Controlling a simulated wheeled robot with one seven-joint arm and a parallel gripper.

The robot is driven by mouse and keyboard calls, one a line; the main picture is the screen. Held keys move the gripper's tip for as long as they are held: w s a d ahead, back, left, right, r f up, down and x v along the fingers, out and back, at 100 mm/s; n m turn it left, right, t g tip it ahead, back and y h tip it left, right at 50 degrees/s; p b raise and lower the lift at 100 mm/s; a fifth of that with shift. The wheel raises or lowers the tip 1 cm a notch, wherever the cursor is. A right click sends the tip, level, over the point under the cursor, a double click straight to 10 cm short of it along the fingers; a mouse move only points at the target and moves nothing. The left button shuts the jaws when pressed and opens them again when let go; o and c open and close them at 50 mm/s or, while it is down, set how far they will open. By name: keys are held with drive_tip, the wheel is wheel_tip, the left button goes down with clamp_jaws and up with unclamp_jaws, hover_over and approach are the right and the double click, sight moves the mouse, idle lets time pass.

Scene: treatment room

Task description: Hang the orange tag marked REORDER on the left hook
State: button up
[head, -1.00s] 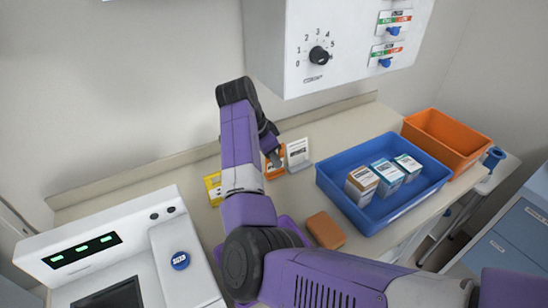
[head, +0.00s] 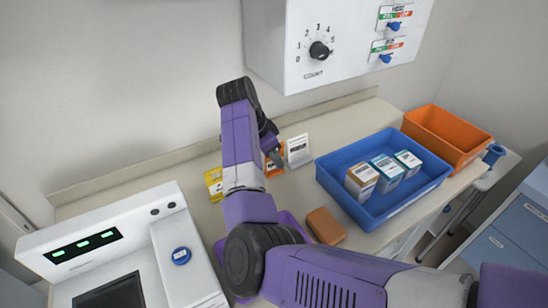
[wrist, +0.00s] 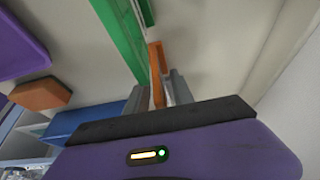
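In the head view the orange tag (head: 270,166) stands on the counter, partly hidden by my arm; I cannot read its marking. My gripper (head: 275,156) is right at it, low over the counter. In the wrist view an orange piece (wrist: 157,62), seen nearly edge-on, lies between the two grey fingers of my gripper (wrist: 158,92). The fingers are close together on either side of it and look shut on it. No hook can be made out in either view.
A white tag (head: 298,150) stands just right of the gripper, a yellow one (head: 214,184) to the left. A green strip (wrist: 122,35) is close by in the wrist view. A blue bin (head: 370,212) with boxes and a wall unit (head: 290,60) are nearby.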

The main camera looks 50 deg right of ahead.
drive_tip(key=shift+f, duration=0.1)
drive_tip(key=b+v, duration=0.1)
drive_tip(key=v, duration=0.7)
drive_tip(key=shift+w+b, duration=0.25)
drive_tip(key=shift+b, duration=0.05)
drive_tip(key=shift+d, duration=0.2)
